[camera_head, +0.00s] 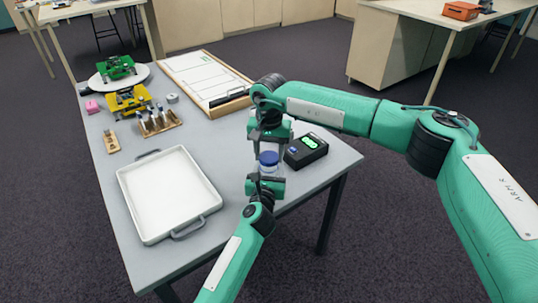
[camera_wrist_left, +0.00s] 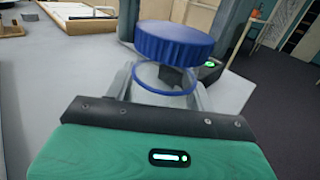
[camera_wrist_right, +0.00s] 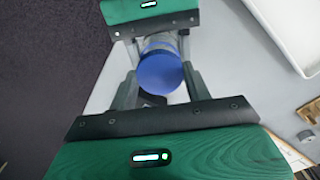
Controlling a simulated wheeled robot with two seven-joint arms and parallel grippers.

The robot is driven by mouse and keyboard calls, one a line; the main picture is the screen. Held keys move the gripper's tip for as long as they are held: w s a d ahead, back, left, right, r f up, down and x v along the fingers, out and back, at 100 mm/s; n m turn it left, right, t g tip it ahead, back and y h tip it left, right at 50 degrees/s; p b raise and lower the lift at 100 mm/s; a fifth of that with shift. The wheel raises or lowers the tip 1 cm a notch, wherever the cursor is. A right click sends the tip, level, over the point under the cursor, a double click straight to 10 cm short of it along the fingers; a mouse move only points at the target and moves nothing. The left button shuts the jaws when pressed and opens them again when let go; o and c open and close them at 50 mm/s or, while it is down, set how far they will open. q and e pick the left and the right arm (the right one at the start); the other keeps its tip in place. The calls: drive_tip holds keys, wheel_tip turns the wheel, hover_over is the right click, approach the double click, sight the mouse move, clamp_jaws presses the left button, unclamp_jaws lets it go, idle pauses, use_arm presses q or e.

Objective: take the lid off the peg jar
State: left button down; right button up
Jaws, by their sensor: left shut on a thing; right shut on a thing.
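The peg jar is a clear jar with a blue ring at its mouth (camera_wrist_left: 165,92). My left gripper (camera_head: 266,183) is shut on its body from the near side. The blue lid (camera_head: 268,159) is held by my right gripper (camera_head: 268,140), which is shut on it from the far side. In the left wrist view the lid (camera_wrist_left: 173,42) sits above the jar's ring with a visible gap. In the right wrist view the lid's top (camera_wrist_right: 160,72) shows between the fingers. The jar's contents cannot be made out.
A black device with a green display (camera_head: 306,150) stands right beside the jar. A white tray (camera_head: 168,238) lies to the left on the grey table. Behind are a wooden peg rack (camera_head: 160,127), a yellow model (camera_head: 128,101), a green model (camera_head: 116,67) and a framed board (camera_head: 205,78).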

sight(269, 156)
drive_tip(key=shift+r, duration=0.45)
drive_tip(key=shift+r, duration=2)
use_arm(q)
drive_tip(key=shift+c, duration=2.3)
unclamp_jaws()
drive_tip(key=shift+s, duration=0.1)
